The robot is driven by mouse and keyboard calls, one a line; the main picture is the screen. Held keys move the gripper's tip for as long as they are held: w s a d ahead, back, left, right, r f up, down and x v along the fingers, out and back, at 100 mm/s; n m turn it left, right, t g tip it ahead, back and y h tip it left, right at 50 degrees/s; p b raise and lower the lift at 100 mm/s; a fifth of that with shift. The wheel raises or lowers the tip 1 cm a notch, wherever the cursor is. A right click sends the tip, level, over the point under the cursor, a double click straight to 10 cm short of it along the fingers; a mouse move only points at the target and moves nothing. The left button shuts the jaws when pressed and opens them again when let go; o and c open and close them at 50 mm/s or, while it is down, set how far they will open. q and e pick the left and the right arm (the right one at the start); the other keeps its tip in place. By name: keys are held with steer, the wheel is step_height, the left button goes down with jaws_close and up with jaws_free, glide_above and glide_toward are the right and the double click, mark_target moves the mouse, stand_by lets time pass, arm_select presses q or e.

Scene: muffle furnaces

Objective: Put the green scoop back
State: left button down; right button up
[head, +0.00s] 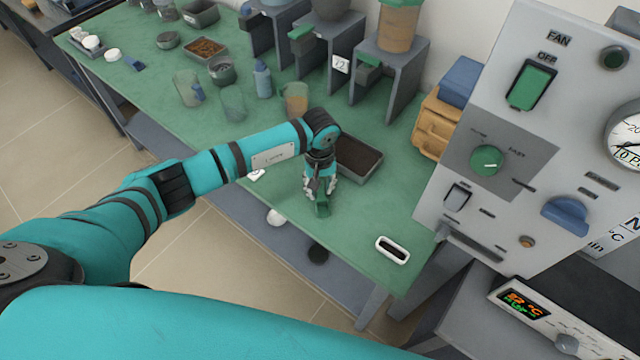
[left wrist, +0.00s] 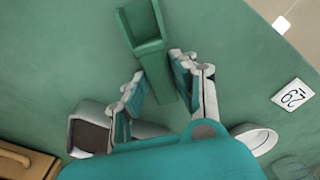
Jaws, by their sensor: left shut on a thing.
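The green scoop (head: 323,209) is at the fingertips of my left gripper (head: 320,188), over the green table near its front edge. In the left wrist view the scoop (left wrist: 148,28) has a boxy open end pointing away from the gripper, and its handle lies between the two fingers. My left gripper (left wrist: 157,70) is shut on that handle. I cannot tell whether the scoop touches the table. A grey tray of dark material (head: 372,163) sits just behind and right of the gripper. My right gripper is not in view.
A white oval holder with a dark opening (head: 392,250) lies right of the gripper. Beakers (head: 232,103) and a blue bottle (head: 262,80) stand left. A furnace control panel (head: 500,150) blocks the right. The table's front strip is mostly clear.

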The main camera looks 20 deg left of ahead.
mark_target(320, 189)
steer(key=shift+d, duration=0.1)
arm_select(q)
steer(key=shift+f, duration=0.2)
steer(key=c, duration=1)
jaws_free()
steer(key=shift+c, duration=0.2)
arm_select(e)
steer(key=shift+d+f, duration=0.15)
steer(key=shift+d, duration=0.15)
arm_select(q)
steer(key=shift+r, duration=0.15)
steer(key=shift+r, duration=0.2)
step_height(320, 189, up, 12)
steer(key=b, duration=0.3)
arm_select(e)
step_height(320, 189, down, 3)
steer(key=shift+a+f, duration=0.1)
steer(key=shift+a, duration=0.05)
